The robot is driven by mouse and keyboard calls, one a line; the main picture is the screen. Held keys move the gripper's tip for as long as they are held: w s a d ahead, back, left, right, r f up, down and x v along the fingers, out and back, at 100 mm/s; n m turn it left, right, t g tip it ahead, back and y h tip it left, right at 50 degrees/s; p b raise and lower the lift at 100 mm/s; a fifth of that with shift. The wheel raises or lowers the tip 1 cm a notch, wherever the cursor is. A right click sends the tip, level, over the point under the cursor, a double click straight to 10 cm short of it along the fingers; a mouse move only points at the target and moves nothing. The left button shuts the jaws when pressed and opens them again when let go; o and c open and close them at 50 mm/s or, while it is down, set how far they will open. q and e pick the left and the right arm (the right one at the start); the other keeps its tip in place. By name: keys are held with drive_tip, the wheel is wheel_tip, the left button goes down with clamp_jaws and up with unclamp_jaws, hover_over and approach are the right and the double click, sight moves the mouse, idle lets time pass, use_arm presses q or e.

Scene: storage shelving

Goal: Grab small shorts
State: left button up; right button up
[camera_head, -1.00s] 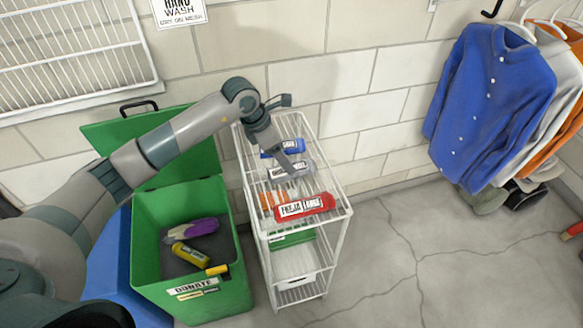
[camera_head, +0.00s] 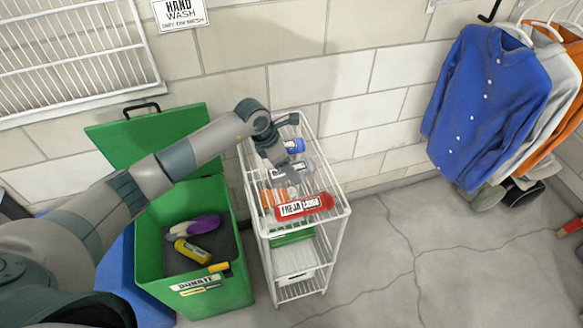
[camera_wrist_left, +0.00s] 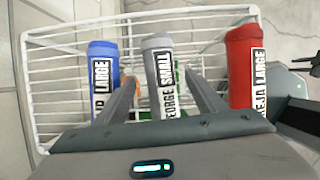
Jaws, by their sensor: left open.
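A grey roll (camera_head: 290,173) with a white label lies on the white wire rack's top. In the left wrist view, the grey roll (camera_wrist_left: 160,70) reads "GEORGE SMALL". My left gripper (camera_head: 281,157) is above the rack near it. In the left wrist view, the open fingers of my left gripper (camera_wrist_left: 162,82) point towards the grey roll, one on each side; I cannot tell if they touch it. A blue roll (camera_wrist_left: 102,75), labelled "LARGE", and a red roll (camera_wrist_left: 243,70), labelled "FREJA LARGE", lie either side.
The white wire rack (camera_head: 343,225) also holds an orange roll (camera_head: 269,197), partly hidden. An open green bin (camera_head: 150,255) with a purple and a yellow roll stands left of it. Shirts hang at the right (camera_head: 485,100).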

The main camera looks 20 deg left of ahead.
sight(296, 165)
idle(0.3)
use_arm(q)
drive_tip(key=c, duration=1.2)
drive_tip(key=shift+c, duration=0.2)
drive_tip(key=shift+r, duration=0.1)
